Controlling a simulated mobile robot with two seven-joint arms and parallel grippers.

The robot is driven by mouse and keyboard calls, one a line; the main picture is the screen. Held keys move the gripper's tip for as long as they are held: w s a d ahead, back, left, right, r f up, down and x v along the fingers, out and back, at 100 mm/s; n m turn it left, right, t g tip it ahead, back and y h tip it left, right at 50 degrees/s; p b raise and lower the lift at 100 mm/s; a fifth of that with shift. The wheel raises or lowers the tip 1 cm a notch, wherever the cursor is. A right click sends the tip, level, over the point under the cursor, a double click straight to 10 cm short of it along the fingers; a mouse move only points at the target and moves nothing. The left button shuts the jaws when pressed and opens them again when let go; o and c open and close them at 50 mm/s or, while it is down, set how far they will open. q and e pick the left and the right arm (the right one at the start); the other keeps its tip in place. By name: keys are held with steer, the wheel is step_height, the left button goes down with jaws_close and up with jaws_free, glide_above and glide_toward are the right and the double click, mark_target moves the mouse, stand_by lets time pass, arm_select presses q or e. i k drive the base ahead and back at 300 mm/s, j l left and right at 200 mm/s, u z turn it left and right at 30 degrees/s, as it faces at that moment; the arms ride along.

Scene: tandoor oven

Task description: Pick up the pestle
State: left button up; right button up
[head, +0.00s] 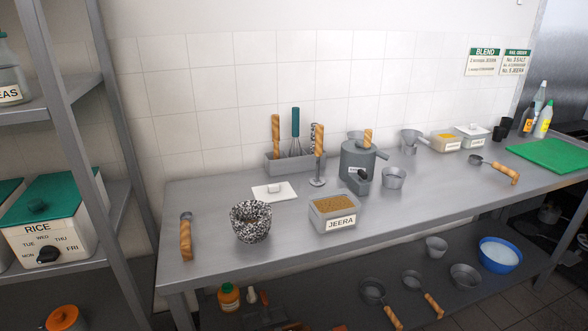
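A slim black-and-white speckled piece (313,130), which looks like the pestle, stands upright in the grey utensil holder (287,162) at the back of the steel counter. A masher with a wooden handle (320,140) stands in front of it and hides most of it. The matching speckled mortar (250,222) sits near the counter's front left; something small and pale lies inside it. Neither of my grippers is in view.
The counter (420,205) also holds a wooden-handled tool (185,240), a white card (274,192), a JEERA tub (335,213), a grey grinder (358,165) and a small pot (394,178). A shelf post (112,130) rises at the left. A green board (550,154) lies at the right.

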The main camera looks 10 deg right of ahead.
mark_target(312, 124)
steer(key=u, duration=0.45)
steer(key=l+u, duration=0.85)
steer(key=k+l+u, duration=0.15)
steer(key=l, duration=0.25)
steer(key=k+l+u, duration=0.15)
steer(key=l, duration=0.2)
steer(key=k, duration=0.05)
